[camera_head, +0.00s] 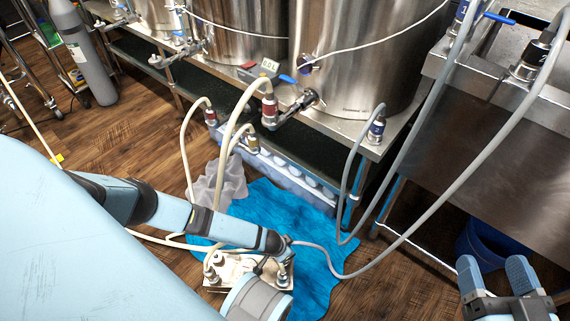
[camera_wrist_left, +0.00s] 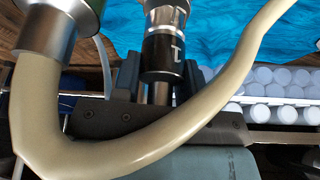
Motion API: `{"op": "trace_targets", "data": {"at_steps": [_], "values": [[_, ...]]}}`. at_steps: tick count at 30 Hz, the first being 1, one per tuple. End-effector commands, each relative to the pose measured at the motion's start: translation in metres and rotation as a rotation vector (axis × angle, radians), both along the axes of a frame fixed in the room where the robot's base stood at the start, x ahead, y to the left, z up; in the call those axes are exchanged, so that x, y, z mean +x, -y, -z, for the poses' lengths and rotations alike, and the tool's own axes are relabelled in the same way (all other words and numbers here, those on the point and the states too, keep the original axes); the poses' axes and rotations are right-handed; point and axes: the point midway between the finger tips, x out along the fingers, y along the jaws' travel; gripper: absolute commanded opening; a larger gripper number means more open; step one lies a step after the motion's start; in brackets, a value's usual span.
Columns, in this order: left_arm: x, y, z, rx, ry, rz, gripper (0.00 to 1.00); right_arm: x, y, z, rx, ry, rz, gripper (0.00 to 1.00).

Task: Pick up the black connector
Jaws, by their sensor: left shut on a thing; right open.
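The black connector (camera_wrist_left: 162,57) shows in the left wrist view as an upright black and metal cylinder with white marks. In the head view, my left arm reaches over a small metal pump plate (camera_head: 218,278) on the floor and hides most of the left gripper and the connector. My right gripper (camera_head: 496,278) is open and empty at the lower right.
A blue cloth (camera_head: 312,240) lies under the plate on the wooden floor. Steel tanks (camera_head: 365,60) stand on a bench behind. Grey hoses (camera_head: 440,220) and beige hoses (camera_head: 185,140) loop around the area. A steel sink (camera_head: 490,140) and blue bucket (camera_head: 485,245) are at right.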

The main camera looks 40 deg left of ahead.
Motion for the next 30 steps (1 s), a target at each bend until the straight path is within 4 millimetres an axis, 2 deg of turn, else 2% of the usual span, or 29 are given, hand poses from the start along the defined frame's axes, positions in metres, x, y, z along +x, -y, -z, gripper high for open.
{"op": "trace_targets", "data": {"at_steps": [3,7,10,12,18,24,30], "values": [[0.0,-0.001,-0.025,0.0,0.0,-0.001,0.11,-0.004,-0.002,-0.008,0.027,-0.052,-0.006,0.69],[-0.001,-0.001,-0.059,0.0,0.0,-0.001,0.11,-0.018,-0.01,0.0,0.11,-0.198,0.002,0.69],[0.0,-0.001,-0.091,-0.001,0.001,-0.002,0.11,-0.021,-0.011,-0.014,0.153,-0.195,0.009,0.69],[-0.001,-0.001,-0.111,0.0,0.0,-0.001,0.11,-0.02,-0.01,-0.032,0.178,-0.139,0.021,0.69],[0.0,-0.001,-0.158,0.0,0.0,-0.001,0.11,-0.02,-0.007,-0.065,0.233,-0.03,0.043,0.69],[0.0,-0.001,-0.183,0.001,0.0,0.0,0.11,-0.022,-0.005,-0.081,0.26,0.028,0.052,0.69],[0.0,0.0,-0.189,0.001,0.0,0.001,0.11,-0.022,-0.004,-0.085,0.269,0.046,0.055,0.69]]}}
